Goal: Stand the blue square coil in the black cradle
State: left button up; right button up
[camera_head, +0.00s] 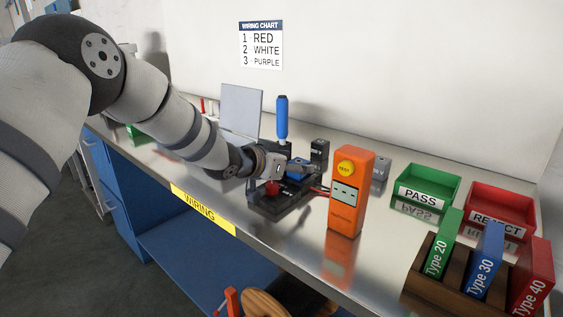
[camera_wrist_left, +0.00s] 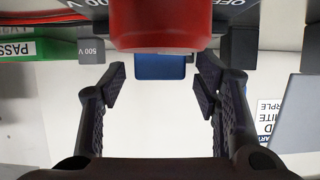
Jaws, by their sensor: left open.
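A small blue block (camera_head: 299,165), likely the square coil, sits at the black fixture, just beyond my left gripper. In the left wrist view a blue face (camera_wrist_left: 160,67) shows between the fingertips, partly hidden by a large red knob. My left gripper (camera_head: 284,168) is open over the black fixture (camera_head: 270,208); its fingers (camera_wrist_left: 160,88) are apart with nothing between them that I can see held. The red knob (camera_head: 272,188) stands on the fixture below the gripper and also fills the top of the left wrist view (camera_wrist_left: 160,22). I cannot tell which black part is the cradle.
A blue-handled tool (camera_head: 282,118) stands upright behind the fixture. An orange tester (camera_head: 346,205) stands right of it. Farther right are a green PASS bin (camera_head: 424,199), a red REJECT bin (camera_head: 500,214) and a wooden rack (camera_head: 440,289) of Type blocks. A grey panel (camera_head: 241,108) stands behind.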

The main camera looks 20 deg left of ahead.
pick_arm(q)
jog(key=v, duration=0.3)
jog(key=p+v, duration=0.1)
jog(key=v, duration=0.3)
jog(key=p+v, duration=0.1)
jog(key=v, duration=0.2)
jog(key=shift+r, duration=0.5)
jog(key=shift+s+a, duration=0.15)
jog(key=shift+s, duration=0.35)
jog(key=shift+f, duration=0.1)
pick_arm(e)
jog(key=shift+t, duration=0.7)
jog(key=w+r, duration=0.3)
jog(key=shift+w, duration=0.15)
